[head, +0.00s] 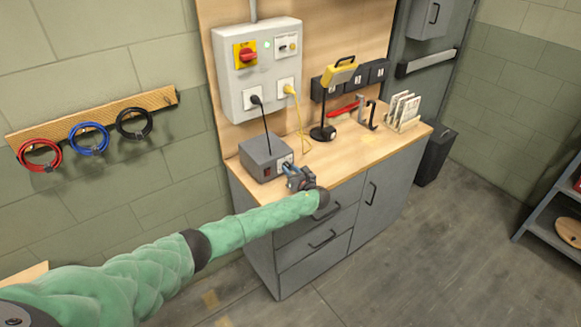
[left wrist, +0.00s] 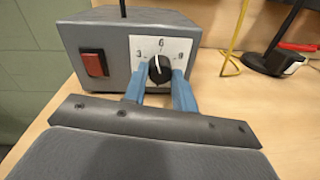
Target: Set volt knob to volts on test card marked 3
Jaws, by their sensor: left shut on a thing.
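The grey power supply box (head: 265,157) stands on the wooden bench top. In the left wrist view the box (left wrist: 108,52) shows a white dial plate marked 3, 6 and 9 with a black volt knob (left wrist: 159,68). The knob's white line points up, about at the 6. My left gripper (head: 286,167) reaches the box front; its blue fingers (left wrist: 158,88) are shut on the knob from both sides. Test cards (head: 403,110) stand in a wooden rack at the bench's right end; their markings are too small to read. My right gripper is not in view.
A red rocker switch (left wrist: 93,63) is left of the dial. A yellow lamp (head: 339,74) on a black stand, a red tool (head: 345,109) and a wall panel (head: 255,70) with plugged cords are behind. Coiled cables (head: 88,138) hang on the left wall. The front bench top is clear.

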